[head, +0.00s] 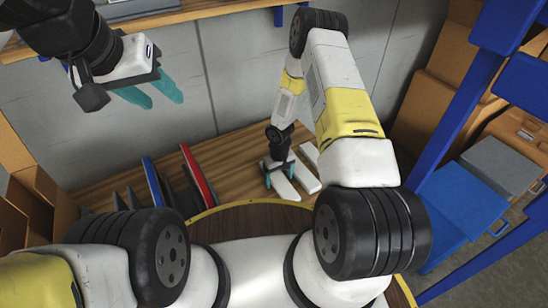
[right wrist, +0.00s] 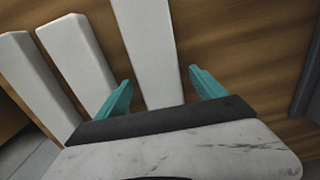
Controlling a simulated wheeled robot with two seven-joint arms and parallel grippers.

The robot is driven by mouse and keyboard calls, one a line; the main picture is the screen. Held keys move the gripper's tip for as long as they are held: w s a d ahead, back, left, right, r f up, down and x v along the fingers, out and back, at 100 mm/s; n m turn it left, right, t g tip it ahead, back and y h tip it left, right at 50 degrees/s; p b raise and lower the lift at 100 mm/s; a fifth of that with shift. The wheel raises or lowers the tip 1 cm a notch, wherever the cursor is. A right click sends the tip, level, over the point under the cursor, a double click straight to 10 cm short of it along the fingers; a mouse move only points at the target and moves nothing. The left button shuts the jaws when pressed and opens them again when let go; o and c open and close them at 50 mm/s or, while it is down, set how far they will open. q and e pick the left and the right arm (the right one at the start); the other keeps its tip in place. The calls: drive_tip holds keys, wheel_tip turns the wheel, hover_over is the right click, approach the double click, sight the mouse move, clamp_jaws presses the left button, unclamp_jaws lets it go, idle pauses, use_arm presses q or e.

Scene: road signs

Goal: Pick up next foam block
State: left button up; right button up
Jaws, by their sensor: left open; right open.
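White foam blocks lie side by side on the wooden shelf. In the right wrist view one block (right wrist: 147,50) passes between the teal fingers of my right gripper (right wrist: 160,76), with a gap to the right finger. Two more blocks, a nearer one (right wrist: 80,60) and an outer one (right wrist: 35,80), lie to the left. In the head view my open right gripper (head: 280,174) is over the leftmost block (head: 286,188), with another block (head: 304,178) to its right. My left gripper (head: 160,92) is open and empty, high at the upper left.
A red-faced panel (head: 198,176) and a blue-edged panel (head: 154,184) stand upright on the shelf left of the blocks. A round brown table (head: 255,218) is in front. Cardboard boxes (head: 440,110), a blue bin (head: 462,205) and blue posts are at the right.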

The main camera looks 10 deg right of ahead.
drive_tip(key=shift+f, duration=0.1)
drive_tip(key=c, duration=1.4)
